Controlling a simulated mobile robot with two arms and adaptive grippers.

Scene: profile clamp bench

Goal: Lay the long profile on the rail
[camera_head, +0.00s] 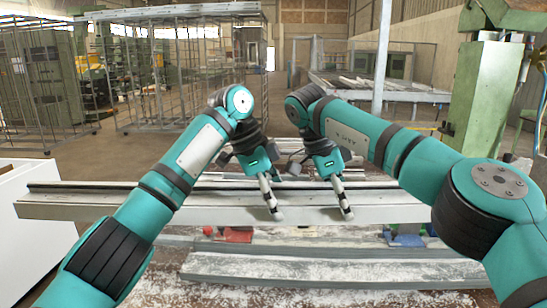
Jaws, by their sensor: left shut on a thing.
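The long profile (140,206) is a pale grey bar lying crosswise in the middle of the head view, its left end jutting out to the left. My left gripper (270,205) points down at its middle and is shut on it, one finger showing against its near face. My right gripper (342,203) points down at the profile to the right of the left one. One of its fingers lies against the near face; the other side is hidden, so its grip cannot be told. A dark-edged rail (85,186) runs parallel just behind the profile.
In front lies a grey beam (330,266) dusted with white. A red block (236,235) and a blue part (406,239) sit below the profile. A white cabinet (30,215) is at left, a green machine column (485,95) at right. Wire cages stand behind.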

